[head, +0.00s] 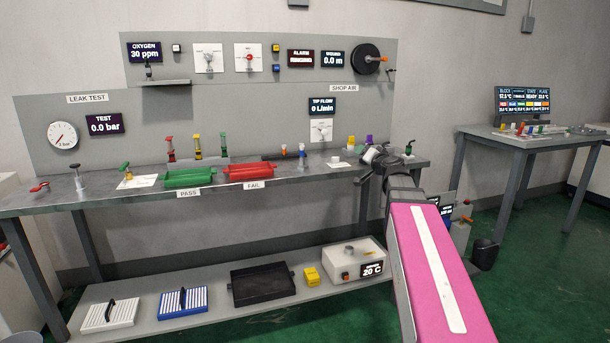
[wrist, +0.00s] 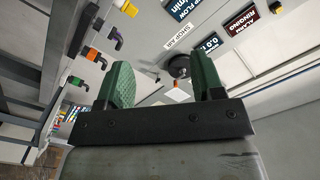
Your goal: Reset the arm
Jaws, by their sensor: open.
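My arm, pink with a white stripe, reaches from the lower right of the head view toward the right end of the bench. My gripper (head: 372,158) is small and partly hidden there by my own arm, over or beside the bench's right end. In the wrist view my gripper (wrist: 163,80) shows two green fingers standing wide apart with nothing between them. The wrist view appears turned over, with the back panel and its displays beyond the fingers. Whether the gripper touches anything on the bench cannot be told.
The bench (head: 100,196) holds a green PASS tray (head: 188,178), a red FAIL tray (head: 248,172) and small coloured fittings. The grey back panel (head: 240,112) rises behind. The lower shelf carries boxes and a white heater unit (head: 352,262). A second table (head: 500,137) stands right; green floor lies between.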

